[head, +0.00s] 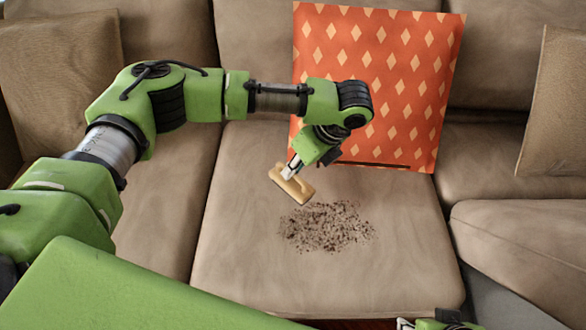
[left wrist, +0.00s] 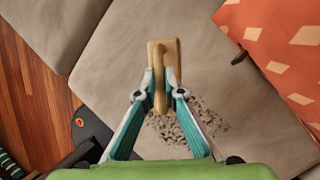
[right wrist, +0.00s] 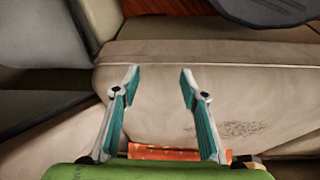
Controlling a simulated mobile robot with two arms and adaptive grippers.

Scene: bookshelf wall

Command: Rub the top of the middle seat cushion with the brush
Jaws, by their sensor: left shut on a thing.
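The middle seat cushion (head: 245,255) is tan, with a patch of dark crumbs (head: 327,227) on its top. The brush (head: 291,187) has a wooden back and handle. My left gripper (head: 294,167) is shut on its handle, also seen in the left wrist view (left wrist: 160,88). The brush is over the cushion, behind and left of most of the crumbs. I cannot tell whether it touches the fabric; its underside is hidden. My right gripper (right wrist: 160,78) is open and empty, over the front of the seat; only part of it shows at the head view's bottom edge.
An orange pillow (head: 375,85) with pale diamonds leans on the backrest behind the middle cushion. Brown pillows stand at left (head: 60,80) and right (head: 555,105). Seat cushions flank the middle one. The middle cushion is clear around the crumbs.

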